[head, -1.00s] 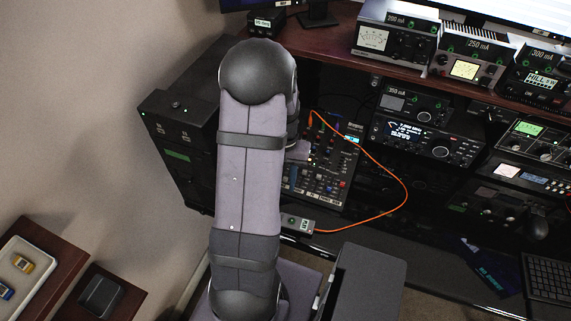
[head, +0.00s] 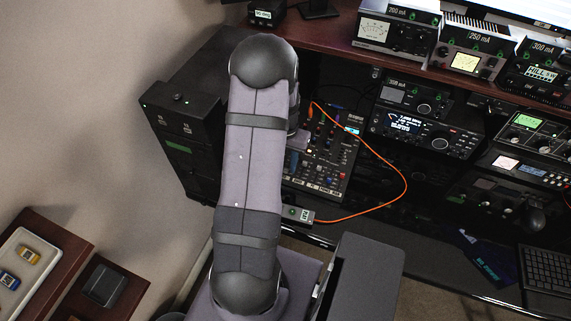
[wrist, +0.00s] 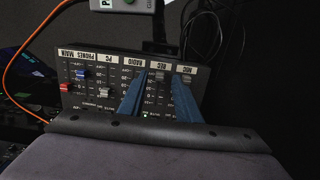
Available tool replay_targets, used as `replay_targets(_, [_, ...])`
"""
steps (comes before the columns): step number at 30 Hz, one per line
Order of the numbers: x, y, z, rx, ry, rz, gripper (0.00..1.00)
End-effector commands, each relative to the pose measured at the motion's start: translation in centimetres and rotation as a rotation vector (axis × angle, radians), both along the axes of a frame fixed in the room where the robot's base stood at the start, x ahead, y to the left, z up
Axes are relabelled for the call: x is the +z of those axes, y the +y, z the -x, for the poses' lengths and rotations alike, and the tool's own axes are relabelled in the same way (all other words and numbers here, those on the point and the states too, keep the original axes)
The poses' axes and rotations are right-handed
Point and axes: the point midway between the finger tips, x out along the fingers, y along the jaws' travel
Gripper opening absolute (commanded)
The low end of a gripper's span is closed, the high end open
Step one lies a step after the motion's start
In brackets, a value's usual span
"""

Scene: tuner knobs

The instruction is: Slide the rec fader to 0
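The mixer panel (wrist: 120,75) appears upside down in the wrist view, with labels MAIN, PHONES, PC, RADIO, REC and MIC from left to right. The rec fader (wrist: 160,76) has a small greyish cap below the REC label. My gripper (wrist: 160,82) is open, with one blue finger on each side of the REC column. I cannot tell whether either finger touches the cap. The left finger covers part of the RADIO column, the right finger part of the MIC column. In the head view my arm partly covers the mixer (head: 335,165), and the fader is too small to make out.
The red main cap (wrist: 65,87), blue phones cap (wrist: 82,75) and white PC cap (wrist: 104,91) stand left of my fingers. An orange cable (head: 395,165) loops from the mixer to a small grey box (head: 297,213). Radios (head: 425,130) stand to the right.

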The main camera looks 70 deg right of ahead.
Motion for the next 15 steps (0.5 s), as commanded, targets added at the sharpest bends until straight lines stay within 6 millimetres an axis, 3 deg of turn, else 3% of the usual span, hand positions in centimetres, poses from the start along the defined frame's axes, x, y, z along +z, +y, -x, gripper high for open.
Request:
replay_targets(7, [-1.8,0.0,0.0,0.000,0.000,0.000,0.30])
replay_targets(15, [-2.1,0.0,0.0,0.000,0.000,0.002,0.30])
